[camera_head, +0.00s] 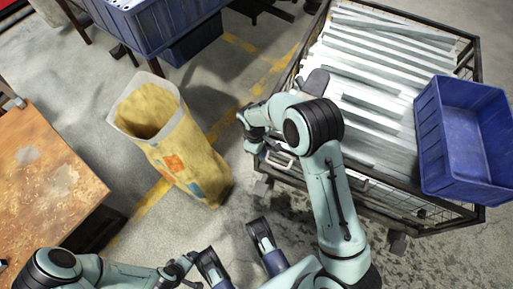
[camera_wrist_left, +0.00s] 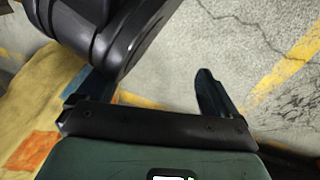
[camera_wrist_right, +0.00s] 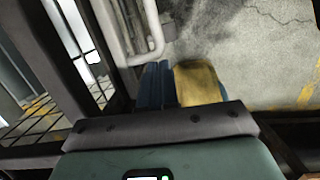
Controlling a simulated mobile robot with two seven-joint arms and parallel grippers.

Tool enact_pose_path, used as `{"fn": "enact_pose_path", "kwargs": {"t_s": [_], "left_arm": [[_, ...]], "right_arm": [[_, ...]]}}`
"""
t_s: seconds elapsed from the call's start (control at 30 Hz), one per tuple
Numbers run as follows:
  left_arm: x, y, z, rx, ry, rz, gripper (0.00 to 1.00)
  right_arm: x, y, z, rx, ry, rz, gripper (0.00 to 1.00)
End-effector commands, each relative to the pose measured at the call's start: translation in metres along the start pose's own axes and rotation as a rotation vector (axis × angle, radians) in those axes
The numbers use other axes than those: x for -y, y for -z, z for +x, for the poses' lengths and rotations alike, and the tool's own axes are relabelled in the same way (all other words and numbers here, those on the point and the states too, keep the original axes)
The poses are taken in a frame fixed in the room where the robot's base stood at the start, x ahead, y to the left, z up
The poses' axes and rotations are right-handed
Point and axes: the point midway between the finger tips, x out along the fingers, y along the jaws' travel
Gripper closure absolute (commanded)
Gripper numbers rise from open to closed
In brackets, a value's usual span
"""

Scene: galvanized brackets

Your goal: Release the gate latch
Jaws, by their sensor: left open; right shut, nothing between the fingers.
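The wire-sided cart (camera_head: 400,18) stands at the upper right with its dark frame. On its near side, beside my right gripper, is a pale bent bar (camera_head: 281,163); it also shows at the top of the right wrist view (camera_wrist_right: 157,35). I cannot tell whether it is the gate latch. My right gripper (camera_head: 251,148) is at the cart's near left corner, its fingers (camera_wrist_right: 155,85) shut together and empty, just below the bar in the right wrist view. My left gripper (camera_wrist_left: 150,82) is open and empty above the floor, near the yellow sack.
Long galvanized brackets (camera_head: 365,105) fill the cart. A blue crate (camera_head: 432,140) rests on its right side. The open yellow sack (camera_head: 180,155) stands left of the cart. A rusty table (camera_head: 40,170) is at the left, and a blue bin (camera_head: 150,25) is at the top. Floor between sack and cart is free.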

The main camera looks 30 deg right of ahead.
Motion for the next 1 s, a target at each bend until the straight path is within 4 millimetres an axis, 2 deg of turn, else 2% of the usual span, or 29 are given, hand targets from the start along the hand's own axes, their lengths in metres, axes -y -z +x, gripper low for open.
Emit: {"fn": "enact_pose_path", "kwargs": {"t_s": [0.33, 0.6, 1.0], "left_arm": [[-0.001, 0.001, -0.002, -0.005, -0.002, 0.001, 0.06], [-0.019, 0.022, -0.019, -0.076, -0.034, 0.019, 0.06], [-0.02, 0.023, -0.02, -0.08, -0.036, 0.02, 0.06]], "right_arm": [[0.0, -0.003, 0.0, 0.001, 0.0, 0.0, 1.0], [-0.001, -0.025, 0.007, 0.001, 0.0, 0.0, 1.0], [-0.001, -0.024, 0.006, 0.002, 0.0, 0.0, 1.0]]}}
